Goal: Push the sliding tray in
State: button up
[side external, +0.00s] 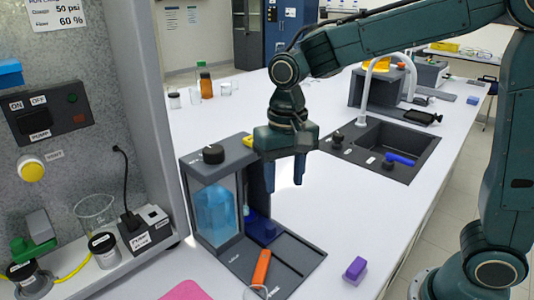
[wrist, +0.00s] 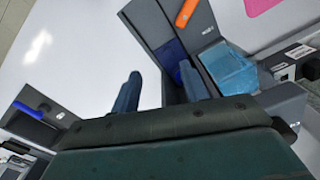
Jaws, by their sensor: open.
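A grey dispenser unit (side external: 214,165) stands on the white bench, with a clear blue container (side external: 215,212) behind its front window. A dark blue tray-like part (side external: 264,229) sits low at the unit's right side, above a dark grey base plate (side external: 290,262). The blue part also shows in the wrist view (wrist: 172,52), partly hidden by a finger; I cannot tell how far it slides out. My gripper (side external: 287,182) points down, open and empty, beside the unit's upper right and above the bench. In the wrist view its fingers (wrist: 159,75) are apart, the right one overlapping the unit.
An orange handle-like piece (side external: 261,267) lies on the base plate. A purple block (side external: 355,268) sits to its right. A sink (side external: 385,145) lies behind at right. A switch panel (side external: 50,117) stands at left.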

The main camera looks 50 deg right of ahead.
notch_tip(320, 180, down, 14)
jog(key=m, duration=0.4)
jog(key=shift+a+r+m, duration=0.1)
jog(key=shift+m, duration=0.3)
jog(key=shift+s, duration=0.4)
jog(key=s, duration=0.7)
notch_tip(320, 180, up, 14)
dwell(0.5)
dwell(0.4)
jog(key=s+d+r+n+t, duration=0.4)
jog(key=s+d+n+t, duration=0.1)
jog(key=s+d+n, duration=0.4)
jog(key=shift+s+d+r+t, duration=0.25)
jog(key=shift+d+t, duration=0.05)
jog(key=shift+d, duration=0.1)
